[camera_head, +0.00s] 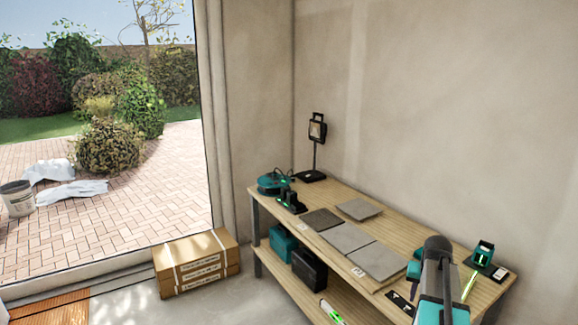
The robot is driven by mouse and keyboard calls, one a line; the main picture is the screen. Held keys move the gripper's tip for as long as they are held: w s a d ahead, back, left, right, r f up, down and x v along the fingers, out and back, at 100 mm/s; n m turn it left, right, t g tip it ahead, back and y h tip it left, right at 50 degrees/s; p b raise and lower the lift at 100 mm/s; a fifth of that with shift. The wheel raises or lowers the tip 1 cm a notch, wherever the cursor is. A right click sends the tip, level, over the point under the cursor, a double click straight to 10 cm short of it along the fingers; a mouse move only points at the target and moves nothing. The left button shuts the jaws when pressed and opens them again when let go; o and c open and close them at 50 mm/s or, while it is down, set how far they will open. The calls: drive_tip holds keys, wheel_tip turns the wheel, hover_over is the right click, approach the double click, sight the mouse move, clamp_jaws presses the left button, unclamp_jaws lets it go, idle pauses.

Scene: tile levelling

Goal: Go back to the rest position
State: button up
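A grey and teal part of my arm rises from the bottom edge at the lower right, in front of the workbench (405,222). I cannot make out my gripper's fingers, so whether it is open or shut does not show. Two light grey tiles (347,237) (378,261) lie side by side on the bench top. A darker tile (322,219) lies behind them at the left, and another grey tile (359,209) lies near the wall side. My arm hides part of the bench's right end.
A teal device (484,253) stands at the bench's right end, with a bright green strip beside it. A lamp (317,130) on a stand and a teal tool (271,182) are at the far end. Cases (308,268) sit on the lower shelf. A cardboard box (197,265) stands on the floor.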

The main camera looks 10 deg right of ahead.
drive_tip(key=w+a+f+n, duration=0.1)
drive_tip(key=a+f, duration=0.2)
drive_tip(key=a, duration=0.4)
drive_tip(key=w+a+f+n+y, duration=0.15)
drive_tip(key=a+f, duration=0.25)
drive_tip(key=a, duration=0.4)
drive_tip(key=a+f+n, duration=0.1)
drive_tip(key=a+f, duration=0.2)
drive_tip(key=a, duration=0.4)
drive_tip(key=s+a+f+n+g, duration=0.1)
drive_tip(key=s+a+f+n, duration=0.15)
drive_tip(key=a, duration=0.45)
drive_tip(key=s+a+f+n, duration=0.1)
drive_tip(key=s+a+f, duration=0.1)
drive_tip(key=a+f, duration=0.35)
drive_tip(key=s+a+f+n+g, duration=0.1)
drive_tip(key=s+a, duration=0.1)
drive_tip(key=a, duration=0.6)
drive_tip(key=s+f+g+b, duration=0.5)
drive_tip(key=s+f+b, duration=0.5)
drive_tip(key=s+f, duration=1.5)
wheel_tip(320, 180, down, 4)
drive_tip(key=shift+s+a+r+g, duration=0.1)
drive_tip(key=shift+s+a+g, duration=0.15)
drive_tip(key=shift+a+g, duration=0.15)
drive_tip(key=shift+y, duration=0.25)
